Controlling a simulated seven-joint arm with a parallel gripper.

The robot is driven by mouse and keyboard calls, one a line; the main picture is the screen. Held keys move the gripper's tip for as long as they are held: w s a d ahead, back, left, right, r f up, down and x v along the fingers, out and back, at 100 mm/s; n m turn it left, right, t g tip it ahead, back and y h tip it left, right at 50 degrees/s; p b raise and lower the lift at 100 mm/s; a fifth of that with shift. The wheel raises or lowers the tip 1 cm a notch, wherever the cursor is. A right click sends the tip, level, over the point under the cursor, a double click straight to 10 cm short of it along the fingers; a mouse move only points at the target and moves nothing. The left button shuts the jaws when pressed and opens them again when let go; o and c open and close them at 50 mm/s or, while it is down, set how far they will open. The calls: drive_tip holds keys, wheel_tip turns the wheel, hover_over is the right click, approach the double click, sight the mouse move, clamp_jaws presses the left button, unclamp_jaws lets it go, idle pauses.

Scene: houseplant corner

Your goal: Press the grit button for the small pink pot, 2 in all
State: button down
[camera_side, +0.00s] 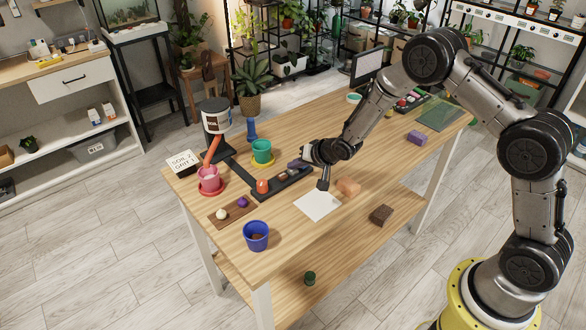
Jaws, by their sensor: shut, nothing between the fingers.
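The small pink pot (209,178) stands on a red saucer (218,190) at the table's left end, under the orange chute (213,149) of the white and dark dispenser (216,118). A small sign (183,162) reading "SOIL GRIT" lies left of it. A dark tray (269,195) right of the pot holds an orange-red item (262,186) and other small things. I cannot tell which part is the grit button. My gripper (323,187) is shut and empty, pointing down over the white sheet (312,204), right of the tray. Its height above the sheet is unclear.
A green pot (262,151) on a yellow saucer and a blue bottle-like item (252,130) stand behind the tray. A blue pot (256,236) stands in front, near a brown board (219,216). A tan lump (348,187) lies close right of my gripper.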

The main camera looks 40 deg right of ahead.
drive_tip(key=shift+r, duration=0.9)
drive_tip(key=shift+r, duration=2.55)
idle(0.6)
wheel_tip(320, 180, up, 4)
drive_tip(key=shift+f, duration=0.1)
idle(0.3)
drive_tip(key=shift+f, duration=0.1)
drive_tip(key=shift+f, duration=4.35)
